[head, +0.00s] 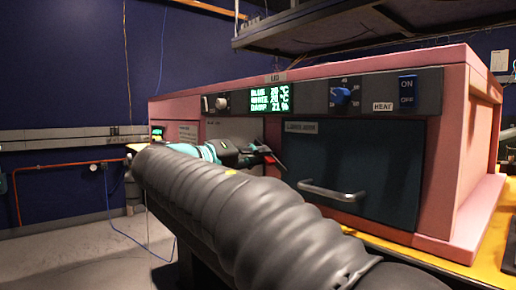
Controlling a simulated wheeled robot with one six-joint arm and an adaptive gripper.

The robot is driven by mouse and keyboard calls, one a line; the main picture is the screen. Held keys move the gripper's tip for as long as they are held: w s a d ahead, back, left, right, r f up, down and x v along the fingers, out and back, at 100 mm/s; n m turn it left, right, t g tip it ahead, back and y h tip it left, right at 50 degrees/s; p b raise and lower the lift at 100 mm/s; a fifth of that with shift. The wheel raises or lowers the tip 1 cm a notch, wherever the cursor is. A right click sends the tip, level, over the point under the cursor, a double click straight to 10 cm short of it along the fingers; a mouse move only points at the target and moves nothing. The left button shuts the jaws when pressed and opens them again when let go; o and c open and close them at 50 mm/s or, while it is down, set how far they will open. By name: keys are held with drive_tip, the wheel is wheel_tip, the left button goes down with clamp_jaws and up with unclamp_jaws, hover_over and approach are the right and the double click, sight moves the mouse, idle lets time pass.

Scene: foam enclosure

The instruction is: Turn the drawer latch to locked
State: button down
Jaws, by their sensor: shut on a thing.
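A pink cabinet (472,133) stands on a yellow-edged bench. My arm in its grey ribbed sleeve reaches from the bottom right toward the cabinet's front. My gripper (266,155), small and dark, is at its end, just left of the large dark door (352,172) and in front of a pale grey panel (235,128). It is shut on a small part there, which appears to be the drawer latch. A thin red piece (274,160) shows at the fingertips. The latch's shape and angle are mostly hidden, and the arm covers the lower part of this front.
The dark door has a bar handle (332,191) jutting out at right of my arm. Above are a lit display (270,99), a blue knob (341,95), a pale knob (221,103) and an on/off switch (407,89). Open floor (75,220) lies at left.

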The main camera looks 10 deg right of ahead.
drive_tip(key=shift+n+p, duration=1.9)
drive_tip(key=shift+n, duration=1)
drive_tip(key=c, duration=1.2)
unclamp_jaws()
drive_tip(key=shift+w+d+f, duration=0.1)
drive_tip(key=shift+f, duration=0.05)
drive_tip(key=v, duration=1.2)
